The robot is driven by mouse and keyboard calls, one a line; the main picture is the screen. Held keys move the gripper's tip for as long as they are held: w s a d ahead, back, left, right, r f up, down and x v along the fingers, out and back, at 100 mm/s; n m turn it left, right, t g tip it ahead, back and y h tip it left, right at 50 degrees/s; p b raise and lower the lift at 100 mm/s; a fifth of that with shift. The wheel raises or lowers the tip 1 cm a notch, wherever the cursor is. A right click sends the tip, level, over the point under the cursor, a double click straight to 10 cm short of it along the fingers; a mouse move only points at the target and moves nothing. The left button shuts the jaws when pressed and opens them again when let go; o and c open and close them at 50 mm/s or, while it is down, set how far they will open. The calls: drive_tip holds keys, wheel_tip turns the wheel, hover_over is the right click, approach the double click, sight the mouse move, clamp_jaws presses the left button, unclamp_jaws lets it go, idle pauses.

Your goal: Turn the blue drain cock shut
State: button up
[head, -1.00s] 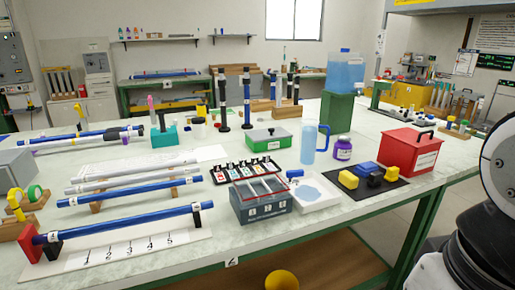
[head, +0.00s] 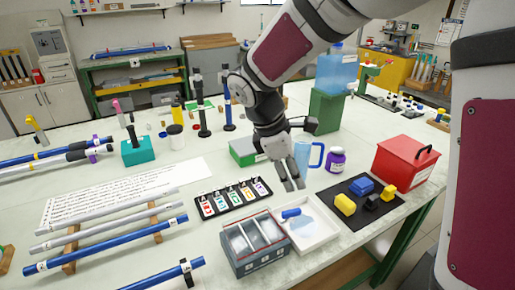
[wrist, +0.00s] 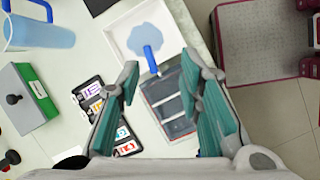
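The blue drain cock (head: 291,213) shows as a short blue handle at the right side of a grey box (head: 259,262), over a white tray (head: 326,236) with a pale blue puddle (head: 308,221). In the wrist view the blue cock (wrist: 151,58) points up and down the picture, between box and puddle. Its joint to the box is hard to make out. My gripper (head: 292,184) is above the table, behind and above the cock, not touching it. In the wrist view my gripper (wrist: 167,92) is open, its teal-padded fingers wide apart and empty.
A blue jug (head: 309,157), a purple jar (head: 335,160) and a green box (head: 243,151) stand behind the tray. A black mat (head: 352,212) with coloured blocks lies right. A black rack of cards (head: 232,197) lies left of the box. A red box (head: 405,162) stands far right.

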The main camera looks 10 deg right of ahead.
wheel_tip(320, 180, down, 2)
drive_tip(key=w+a+n+p, duration=0.2)
drive_tip(key=a+n, duration=0.1)
drive_tip(key=p, duration=0.1)
approach(292, 210)
drive_tip(key=shift+n, duration=0.4)
drive_tip(key=x, duration=0.8)
drive_tip(key=shift+f, duration=0.4)
clamp_jaws()
